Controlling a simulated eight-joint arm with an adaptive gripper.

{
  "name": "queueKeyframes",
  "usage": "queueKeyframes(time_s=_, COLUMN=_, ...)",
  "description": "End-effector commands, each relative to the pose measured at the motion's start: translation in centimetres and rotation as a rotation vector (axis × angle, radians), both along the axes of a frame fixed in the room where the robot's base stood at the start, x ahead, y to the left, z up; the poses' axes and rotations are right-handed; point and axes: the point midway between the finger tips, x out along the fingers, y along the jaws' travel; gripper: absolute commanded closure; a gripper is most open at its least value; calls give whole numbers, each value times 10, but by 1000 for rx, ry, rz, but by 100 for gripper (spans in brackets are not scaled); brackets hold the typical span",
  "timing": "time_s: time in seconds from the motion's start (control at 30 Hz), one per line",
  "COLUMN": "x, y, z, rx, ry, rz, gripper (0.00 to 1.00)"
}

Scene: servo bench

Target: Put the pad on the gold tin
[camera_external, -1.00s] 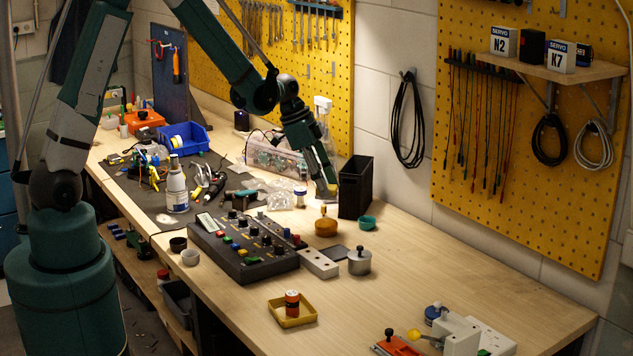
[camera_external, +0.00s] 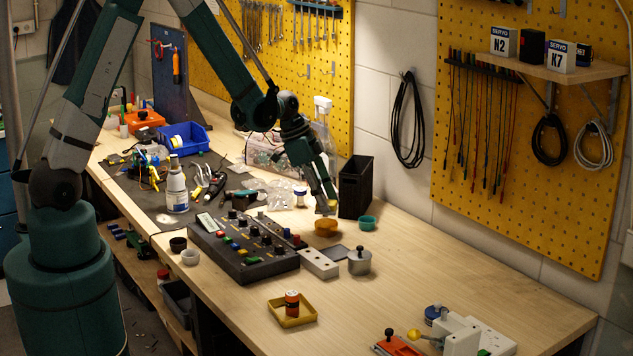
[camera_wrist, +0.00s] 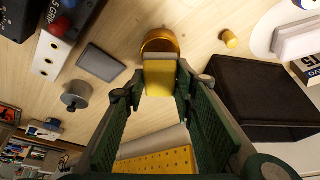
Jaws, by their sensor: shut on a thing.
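The pad (camera_wrist: 160,78) is a small yellow block held between the fingertips of my gripper (camera_wrist: 160,90). In the external view the pad (camera_external: 325,209) shows as a small yellow patch under my gripper (camera_external: 329,204). The gold tin (camera_external: 325,227) is a low round tin on the bench, just under the pad. In the wrist view the tin (camera_wrist: 160,38) shows beyond the pad, which hides its near part. I cannot tell whether pad and tin touch.
A tall black bin (camera_external: 355,187) stands close behind my gripper to the right. A teal bowl (camera_external: 367,222) is right of the tin. A dark flat plate (camera_external: 335,252), a lidded metal pot (camera_external: 359,262) and a control box (camera_external: 243,248) are nearer.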

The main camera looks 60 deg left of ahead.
Motion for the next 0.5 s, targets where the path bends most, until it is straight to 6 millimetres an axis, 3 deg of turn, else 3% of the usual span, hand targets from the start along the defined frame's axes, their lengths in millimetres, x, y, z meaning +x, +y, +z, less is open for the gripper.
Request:
queueKeyframes(time_s=0.23, x=1, y=0, z=-23, rx=0, ry=0, rz=0, gripper=82)
queueKeyframes(time_s=0.5, x=0, y=0, z=-30, rx=0, ry=0, rz=0, gripper=82)
